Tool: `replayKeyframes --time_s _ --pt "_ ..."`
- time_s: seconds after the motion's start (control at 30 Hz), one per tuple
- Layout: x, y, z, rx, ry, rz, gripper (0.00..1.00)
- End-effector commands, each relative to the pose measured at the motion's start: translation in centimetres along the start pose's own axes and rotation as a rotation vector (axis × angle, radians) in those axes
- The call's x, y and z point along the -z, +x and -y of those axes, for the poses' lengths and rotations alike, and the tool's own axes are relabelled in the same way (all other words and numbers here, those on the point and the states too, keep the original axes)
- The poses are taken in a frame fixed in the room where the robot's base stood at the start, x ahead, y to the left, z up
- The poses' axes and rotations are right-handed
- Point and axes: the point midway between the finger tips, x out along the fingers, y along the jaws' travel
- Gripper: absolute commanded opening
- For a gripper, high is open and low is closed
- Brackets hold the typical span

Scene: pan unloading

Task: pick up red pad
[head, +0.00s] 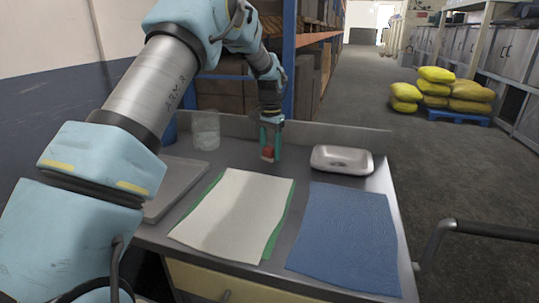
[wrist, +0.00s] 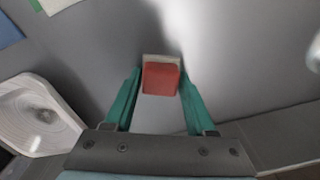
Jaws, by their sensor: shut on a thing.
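The red pad (wrist: 161,79) is a small red block with a pale layer along one edge. It sits between the two green fingers of my gripper (wrist: 158,88) in the wrist view, and the fingers are shut on it. In the head view the red pad (head: 268,152) shows at the fingertips of my gripper (head: 269,150), near the back of the grey table. I cannot tell whether the pad touches the table or is just above it.
A grey tray (head: 172,187), a cream cloth (head: 235,212) over a green one (head: 277,232), and a blue cloth (head: 345,240) lie nearer the front.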

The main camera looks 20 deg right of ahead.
Motion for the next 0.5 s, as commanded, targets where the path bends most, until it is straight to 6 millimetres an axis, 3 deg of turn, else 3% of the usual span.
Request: replayKeyframes --time_s 0.03,0.27,0.5 --pt "0.0 -0.02 0.0 0.0 0.0 0.0 0.26" --pt "0.0 -0.02 0.0 0.0 0.0 0.0 0.01" --pt "0.03 -0.18 0.01 0.0 0.0 -0.001 0.0"
